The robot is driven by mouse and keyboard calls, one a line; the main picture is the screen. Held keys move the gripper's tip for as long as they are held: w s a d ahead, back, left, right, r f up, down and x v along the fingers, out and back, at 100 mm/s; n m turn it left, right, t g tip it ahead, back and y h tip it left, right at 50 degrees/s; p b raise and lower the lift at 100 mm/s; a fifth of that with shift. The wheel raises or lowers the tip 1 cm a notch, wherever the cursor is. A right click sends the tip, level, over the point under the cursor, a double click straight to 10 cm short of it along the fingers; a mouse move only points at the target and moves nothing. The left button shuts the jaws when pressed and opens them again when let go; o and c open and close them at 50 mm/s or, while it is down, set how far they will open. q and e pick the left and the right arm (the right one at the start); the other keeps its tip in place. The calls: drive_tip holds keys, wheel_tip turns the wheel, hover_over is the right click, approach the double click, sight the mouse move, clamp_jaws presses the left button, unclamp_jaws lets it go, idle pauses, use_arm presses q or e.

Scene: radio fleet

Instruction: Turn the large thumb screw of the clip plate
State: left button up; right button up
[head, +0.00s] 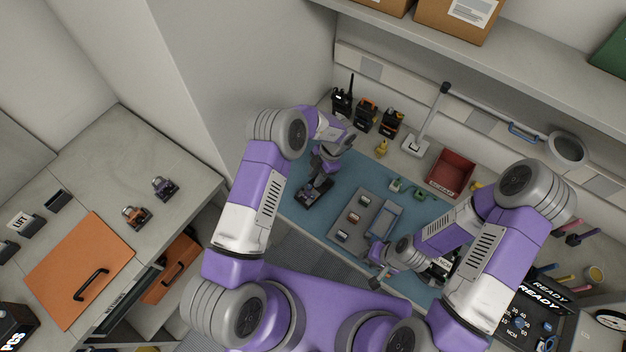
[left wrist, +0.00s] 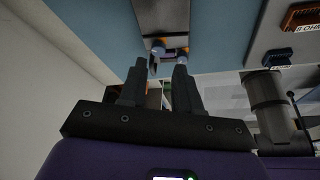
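In the left wrist view, a grey block-shaped body (left wrist: 163,16) lies on the blue mat. At its near end is a small purplish plate (left wrist: 170,54), which looks like the clip plate. A round, orange-rimmed knob (left wrist: 158,46) sits at its left and a smaller knob (left wrist: 184,52) at its right; the left one looks like the large thumb screw. My left gripper (left wrist: 158,72) is open, its dark fingers apart just below the plate. In the head view my left gripper (head: 315,188) is low over the mat. My right gripper (head: 376,284) is at the mat's front edge; its fingers are unclear.
A grey tray (head: 338,231) with several small modules lies right of my left gripper, beside a blue-grey tray (head: 387,221). Green parts (head: 419,194) and a red bin (head: 452,170) stand behind. Several radios (head: 366,113) line the back. A wall (head: 262,80) rises at left.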

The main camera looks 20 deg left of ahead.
sight(310, 186)
use_arm(q)
drive_tip(key=x, duration=0.2)
drive_tip(key=b+x, duration=0.1)
drive_tip(key=shift+w+f, duration=0.2)
drive_tip(key=shift+w, duration=0.1)
drive_tip(key=shift+s+a+f, duration=0.2)
drive_tip(key=shift+s+f, duration=0.1)
drive_tip(key=shift+f, duration=0.2)
clamp_jaws()
drive_tip(key=shift+m+t+y, duration=0.4)
drive_tip(key=shift+m+t, duration=0.1)
drive_tip(key=shift+m, duration=1.1)
